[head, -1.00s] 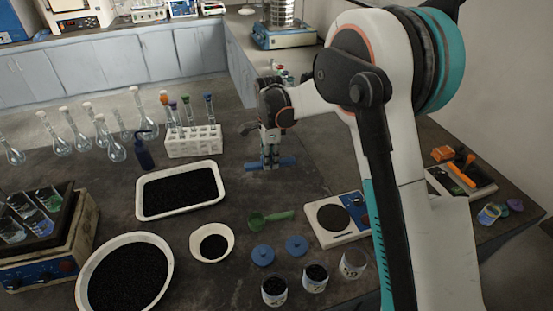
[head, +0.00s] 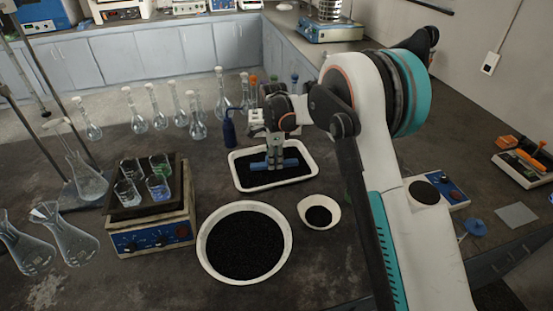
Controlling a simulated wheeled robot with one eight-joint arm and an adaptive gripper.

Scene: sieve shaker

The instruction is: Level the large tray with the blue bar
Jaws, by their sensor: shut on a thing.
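The large tray (head: 234,173) is a white rectangular tray filled with black granules, in the middle of the head view. My gripper (head: 275,158) points down over the tray and is shut on the blue bar (head: 259,166). The bar lies crosswise in the picture, its two ends showing on either side of the fingers. It is over the middle of the black granules. I cannot tell whether it touches them. My gripper hides the bar's middle and part of the tray's far rim.
A large round white bowl (head: 204,255) and a small white bowl (head: 334,222), both holding black granules, stand in front of the tray. A shaker with beakers (head: 152,235) stands left. Several glass flasks (head: 158,118) and a dark blue bottle (head: 229,131) stand behind.

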